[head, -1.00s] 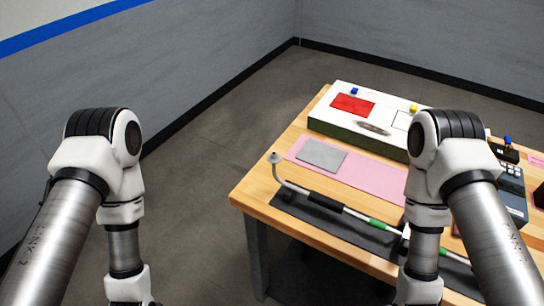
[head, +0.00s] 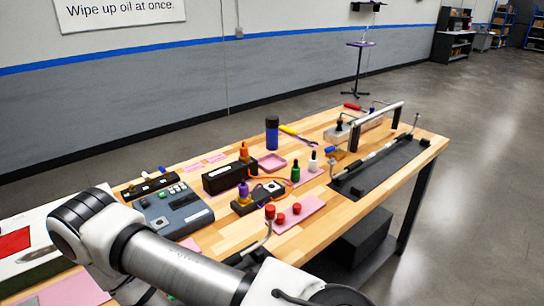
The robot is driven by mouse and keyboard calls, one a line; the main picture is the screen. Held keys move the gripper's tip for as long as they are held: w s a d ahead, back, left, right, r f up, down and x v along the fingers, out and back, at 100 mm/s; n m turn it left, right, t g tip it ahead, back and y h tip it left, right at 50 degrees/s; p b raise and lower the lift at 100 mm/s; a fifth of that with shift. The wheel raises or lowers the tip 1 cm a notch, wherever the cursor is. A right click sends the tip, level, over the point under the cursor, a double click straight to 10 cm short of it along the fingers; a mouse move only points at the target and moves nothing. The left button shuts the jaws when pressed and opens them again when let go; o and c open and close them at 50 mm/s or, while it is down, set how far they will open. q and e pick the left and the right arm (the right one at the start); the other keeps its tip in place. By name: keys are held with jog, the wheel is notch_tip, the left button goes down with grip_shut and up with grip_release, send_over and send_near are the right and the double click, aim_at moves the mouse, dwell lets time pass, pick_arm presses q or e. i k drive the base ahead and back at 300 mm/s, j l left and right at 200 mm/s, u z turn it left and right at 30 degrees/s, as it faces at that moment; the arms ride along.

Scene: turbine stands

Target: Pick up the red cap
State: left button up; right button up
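Two small red caps, one on the left (head: 281,218) and one on the right (head: 296,208), stand apart on a pink mat (head: 308,215) near the front of the wooden table. A third red piece (head: 270,211) sits just left of them, at the upturned end of a bent metal tube (head: 266,232). The lower part of this tube is hidden behind my arm. One of my arms crosses the lower left. Neither gripper is in view.
Left of the caps are a grey instrument box (head: 172,211) and a black box (head: 222,177). Behind are green (head: 295,173) and white (head: 313,163) bottles and a blue cylinder (head: 272,133). A dark mat (head: 382,167) with a tube lies right. Bare wood separates the mats.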

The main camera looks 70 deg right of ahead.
aim_at(297, 206)
jog(key=z, duration=2.4)
jog(key=i+l, duration=0.15)
jog(key=l, duration=0.15)
jog(key=i+l+u, duration=0.15)
jog(key=l, duration=0.15)
jog(key=i+l, duration=0.15)
jog(key=l, duration=0.15)
jog(key=i+u, duration=0.05)
